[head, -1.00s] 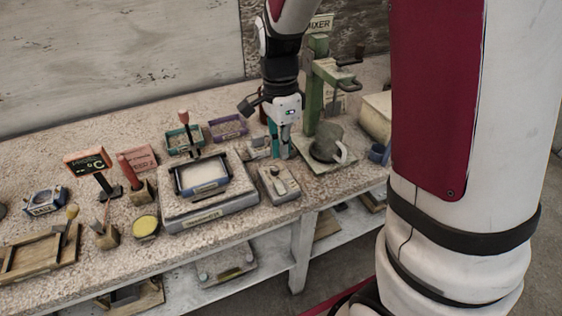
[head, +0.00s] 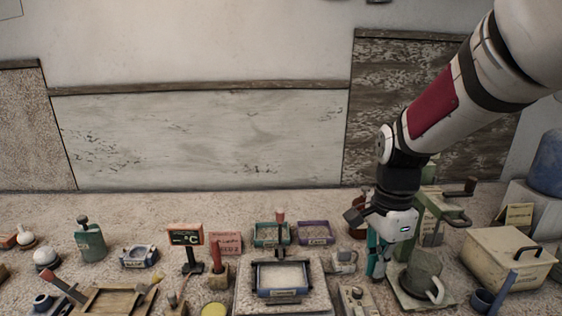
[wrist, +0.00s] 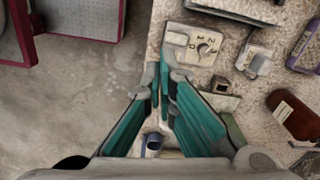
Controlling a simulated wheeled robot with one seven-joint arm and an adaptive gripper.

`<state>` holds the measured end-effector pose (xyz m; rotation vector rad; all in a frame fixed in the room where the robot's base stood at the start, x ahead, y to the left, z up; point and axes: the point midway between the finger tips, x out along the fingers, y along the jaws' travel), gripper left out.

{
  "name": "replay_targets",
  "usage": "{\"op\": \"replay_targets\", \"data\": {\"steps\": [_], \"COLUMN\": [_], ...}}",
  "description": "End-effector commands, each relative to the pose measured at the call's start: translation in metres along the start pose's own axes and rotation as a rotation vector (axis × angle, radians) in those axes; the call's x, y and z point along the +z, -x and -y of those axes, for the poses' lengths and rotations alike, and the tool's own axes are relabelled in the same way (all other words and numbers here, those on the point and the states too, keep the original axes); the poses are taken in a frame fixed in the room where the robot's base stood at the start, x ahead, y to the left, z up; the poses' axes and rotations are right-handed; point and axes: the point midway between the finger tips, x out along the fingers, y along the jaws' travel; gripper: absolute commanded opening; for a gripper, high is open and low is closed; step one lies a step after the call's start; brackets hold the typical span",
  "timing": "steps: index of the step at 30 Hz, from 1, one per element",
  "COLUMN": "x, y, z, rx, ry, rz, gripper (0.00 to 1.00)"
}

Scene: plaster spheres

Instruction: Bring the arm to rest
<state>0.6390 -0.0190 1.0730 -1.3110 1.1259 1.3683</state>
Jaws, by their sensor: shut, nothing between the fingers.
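My gripper (head: 377,262) hangs fingers down over the bench, at the end of my arm, which reaches in from the upper right of the head view. It is left of the grey mug-like pot (head: 424,276) at the green mixer (head: 432,215). In the wrist view the teal fingers of my gripper (wrist: 160,88) come together with nothing between them. Below the fingertips lie the bench top and its edge. Whether the fingertips touch anything is not clear.
A switch box (head: 357,300) stands close to the gripper, with a framed scale tray (head: 282,276) to its left. A cream lidded box (head: 508,257) and blue cup (head: 486,300) stand right. In the wrist view, a brown bottle (wrist: 295,115) lies right and open floor (wrist: 85,90) left.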

Motion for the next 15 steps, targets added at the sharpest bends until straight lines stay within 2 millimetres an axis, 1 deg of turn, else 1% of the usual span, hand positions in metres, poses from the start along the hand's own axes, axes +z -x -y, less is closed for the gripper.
{"op": "replay_targets", "data": {"steps": [1, 6, 9, 15], "x": [0.003, 0.016, 0.023, 0.036], "y": [0.014, 0.05, 0.066, 0.086], "z": [-0.009, -0.046, -0.069, -0.116], "rx": [-0.033, -0.13, -0.18, -0.254], "ry": [0.074, 0.395, 0.583, 0.954], "rz": [0.0, -0.03, -0.067, -0.184], "gripper": [0.0, 0.0, 0.0, 0.0]}}
